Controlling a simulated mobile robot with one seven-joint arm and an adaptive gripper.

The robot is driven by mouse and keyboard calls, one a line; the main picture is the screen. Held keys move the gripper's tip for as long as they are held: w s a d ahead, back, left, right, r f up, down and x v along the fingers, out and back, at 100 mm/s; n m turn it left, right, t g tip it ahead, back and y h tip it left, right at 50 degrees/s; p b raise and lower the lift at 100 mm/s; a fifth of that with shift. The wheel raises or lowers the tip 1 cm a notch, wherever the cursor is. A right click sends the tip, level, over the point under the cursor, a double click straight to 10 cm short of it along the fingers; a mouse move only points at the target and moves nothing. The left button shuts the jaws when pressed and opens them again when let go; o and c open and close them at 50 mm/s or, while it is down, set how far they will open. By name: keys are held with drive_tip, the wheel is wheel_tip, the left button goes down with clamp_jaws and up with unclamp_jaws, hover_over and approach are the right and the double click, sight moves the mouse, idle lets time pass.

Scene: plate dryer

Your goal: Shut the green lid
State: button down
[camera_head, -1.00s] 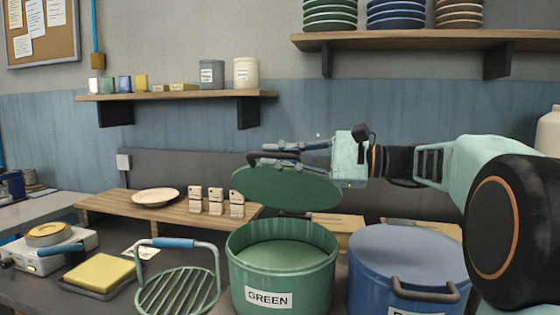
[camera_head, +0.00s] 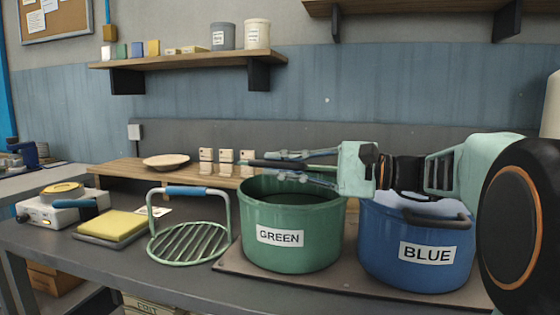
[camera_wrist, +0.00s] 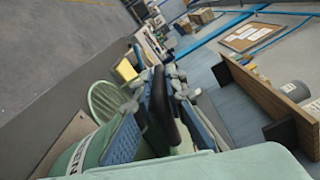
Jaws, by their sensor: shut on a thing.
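The green pot (camera_head: 292,232), labelled GREEN, stands on the bench with its dark mouth showing from the front. My gripper (camera_head: 285,164) comes in from the right above its mouth. In the wrist view my gripper (camera_wrist: 160,115) is shut on a dark curved handle (camera_wrist: 160,100), between blue finger pads. The green lid (camera_head: 258,164) seems to show only as a thin dark edge, nearly level, below my fingers and above the pot rim. How close it is to the rim I cannot tell. The pot's side also shows in the wrist view (camera_wrist: 85,150).
The blue pot (camera_head: 415,245) stands close on the right, partly under my arm. A green wire rack (camera_head: 190,240) with a blue grip is left of the green pot. A yellow sponge (camera_head: 110,226) lies farther left. A wall shelf (camera_head: 185,67) hangs behind.

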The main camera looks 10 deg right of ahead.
drive_tip(key=shift+f, duration=0.1)
idle(0.3)
drive_tip(key=c, duration=2)
unclamp_jaws()
drive_tip(key=shift+o, duration=0.2)
drive_tip(key=shift+d, duration=0.1)
drive_tip(key=v, duration=1.2)
drive_tip(key=shift+c, duration=0.6)
